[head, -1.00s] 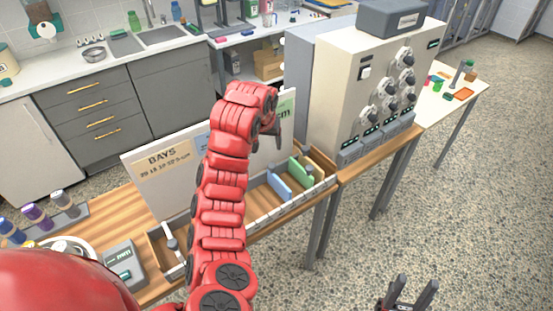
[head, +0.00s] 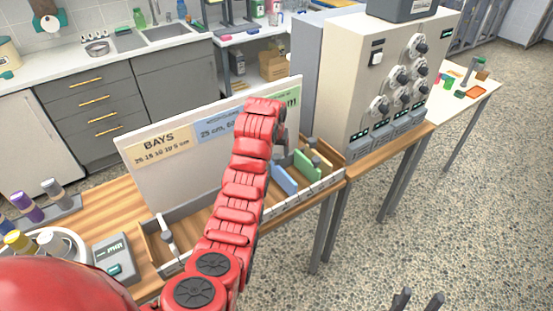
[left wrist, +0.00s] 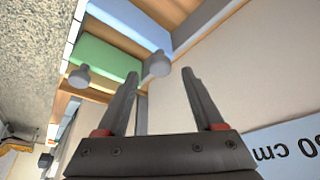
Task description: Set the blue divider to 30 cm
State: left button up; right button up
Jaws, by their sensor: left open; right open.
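The blue divider (head: 283,179) stands in the long wooden tray (head: 200,216), left of the green divider (head: 304,167). My left gripper (head: 281,147) hangs just above and behind the dividers, partly hidden by its own arm. In the left wrist view, my left gripper (left wrist: 160,74) is open with nothing between its fingers. The blue divider (left wrist: 132,22) is beyond the fingertips there, with a grey knob (left wrist: 157,63) near its end and the green divider (left wrist: 105,57) beside it. My right gripper (head: 420,297) is open and empty at the bottom edge, over the floor.
A white board (head: 165,175) with bay labels, partly covered by my arm, stands behind the tray. A large beige panel with dials (head: 385,85) stands right of the tray. A grey device (head: 115,258) and several bottles sit to the left.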

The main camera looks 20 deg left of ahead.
pick_arm(q)
jog(key=shift+x, duration=1.25)
jog(key=shift+a, duration=0.1)
grip_shut()
dwell(0.5)
